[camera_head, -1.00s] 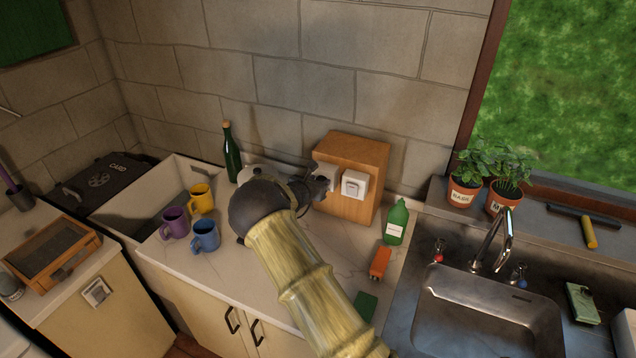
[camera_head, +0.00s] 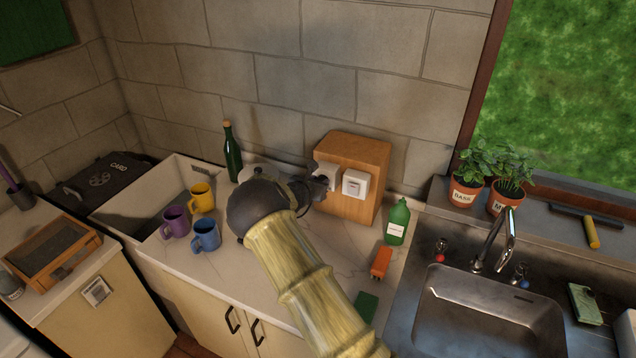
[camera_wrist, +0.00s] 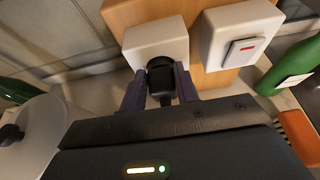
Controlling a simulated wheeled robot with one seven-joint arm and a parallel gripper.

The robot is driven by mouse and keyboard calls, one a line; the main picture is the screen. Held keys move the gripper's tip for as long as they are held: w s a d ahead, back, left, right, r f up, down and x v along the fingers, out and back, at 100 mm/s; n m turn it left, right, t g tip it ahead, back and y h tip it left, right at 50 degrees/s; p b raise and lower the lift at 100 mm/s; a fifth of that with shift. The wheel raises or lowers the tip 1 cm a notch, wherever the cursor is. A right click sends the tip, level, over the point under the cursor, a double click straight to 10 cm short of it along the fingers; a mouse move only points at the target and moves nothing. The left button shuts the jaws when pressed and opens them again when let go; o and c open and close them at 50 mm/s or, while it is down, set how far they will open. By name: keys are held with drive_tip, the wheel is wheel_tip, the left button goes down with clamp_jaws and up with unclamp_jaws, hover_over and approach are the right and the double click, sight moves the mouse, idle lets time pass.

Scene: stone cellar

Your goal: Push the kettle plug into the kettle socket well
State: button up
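The kettle plug (camera_wrist: 161,82) is black and sits between the two fingers of my gripper (camera_wrist: 160,92), which are closed on its sides. Its front end is at the dark round well of the white kettle socket (camera_wrist: 140,42); how deep it reaches in is hidden. In the head view, my gripper (camera_head: 318,187) is at the front of the socket (camera_head: 324,172) on the wooden block and hides the plug. The pale kettle (camera_head: 252,174) stands behind my wrist, mostly covered; its white lid shows at the lower left of the wrist view (camera_wrist: 45,125).
A white switch box (camera_head: 356,184) with a red mark is right beside the socket on the wooden block (camera_head: 366,150). Several mugs and a dark bottle (camera_head: 232,155) are on the left.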

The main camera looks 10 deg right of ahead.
drive_tip(key=shift+w+d, duration=0.3)
drive_tip(key=shift+w, duration=0.05)
idle(1.1)
drive_tip(key=shift+s+a+b, duration=0.15)
drive_tip(key=shift+b, duration=0.3)
drive_tip(key=shift+s+a+f, duration=0.1)
drive_tip(key=shift+s, duration=0.05)
drive_tip(key=shift+s+a+b, duration=0.8)
drive_tip(key=shift+s+b, duration=0.2)
drive_tip(key=shift+s, duration=0.05)
drive_tip(key=shift+r+g+y+p, duration=0.3)
drive_tip(key=shift+r+g+p, duration=0.1)
drive_tip(key=shift+p, duration=1.55)
drive_tip(key=shift+f+b, duration=0.1)
drive_tip(key=shift+b, duration=0.45)
idle(1.1)
